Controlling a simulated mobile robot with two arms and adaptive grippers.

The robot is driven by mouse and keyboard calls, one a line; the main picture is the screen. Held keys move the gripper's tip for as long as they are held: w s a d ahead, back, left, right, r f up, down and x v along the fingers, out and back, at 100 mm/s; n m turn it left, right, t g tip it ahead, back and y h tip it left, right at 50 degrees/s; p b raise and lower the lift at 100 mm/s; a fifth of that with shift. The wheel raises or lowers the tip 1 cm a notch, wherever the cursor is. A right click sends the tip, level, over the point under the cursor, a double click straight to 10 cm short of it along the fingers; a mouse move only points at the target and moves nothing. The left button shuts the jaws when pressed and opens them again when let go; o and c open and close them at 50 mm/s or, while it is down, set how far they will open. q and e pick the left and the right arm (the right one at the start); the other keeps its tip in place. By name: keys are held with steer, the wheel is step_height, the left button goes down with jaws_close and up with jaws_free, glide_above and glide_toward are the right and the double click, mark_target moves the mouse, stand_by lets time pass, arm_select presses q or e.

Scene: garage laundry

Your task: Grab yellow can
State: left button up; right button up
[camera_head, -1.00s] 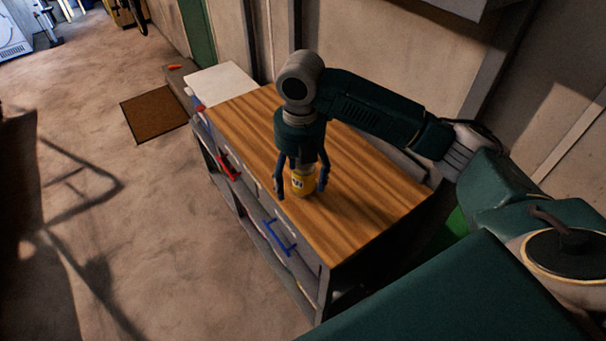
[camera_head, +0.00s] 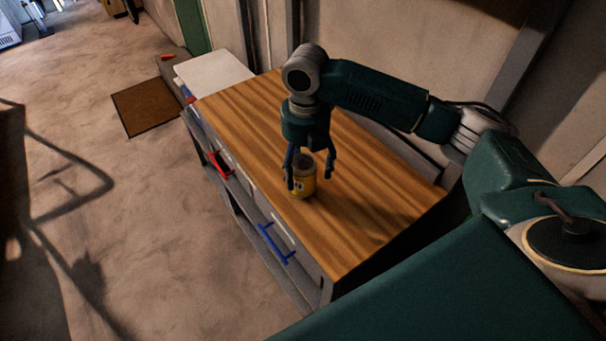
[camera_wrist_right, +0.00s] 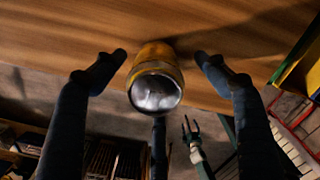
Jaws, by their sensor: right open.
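The yellow can (camera_head: 304,183) stands upright on the wooden top of the workbench (camera_head: 360,215), near its front edge. My right gripper (camera_head: 309,180) points down over the can, with a finger on either side of it. In the right wrist view the can (camera_wrist_right: 155,62) is between the two open fingers of the gripper (camera_wrist_right: 160,57), with a visible gap on each side. Its silver end faces the camera. My left gripper is not in view.
The workbench has drawers with a red handle (camera_head: 219,165) and a blue handle (camera_head: 275,245). A white surface (camera_head: 213,74) adjoins its far end. A brown mat (camera_head: 146,107) lies on the open floor. The wall runs behind the bench.

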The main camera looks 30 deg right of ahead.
mark_target(303, 183)
steer(key=shift+f, duration=0.45)
steer(key=shift+s+f, duration=0.1)
steer(key=shift+f, duration=0.05)
steer(key=f, duration=0.1)
steer(key=f+p, duration=0.1)
steer(key=f, duration=0.1)
steer(key=f+p, duration=0.1)
steer(key=shift+w+a+f, duration=0.2)
steer(key=shift+w+f, duration=0.05)
steer(key=shift+w, duration=0.05)
steer(key=shift+f, duration=0.4)
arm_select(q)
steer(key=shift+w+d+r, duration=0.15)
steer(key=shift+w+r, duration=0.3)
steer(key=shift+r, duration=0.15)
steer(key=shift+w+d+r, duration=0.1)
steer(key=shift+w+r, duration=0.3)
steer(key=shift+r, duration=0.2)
arm_select(e)
steer(key=c, duration=0.9)
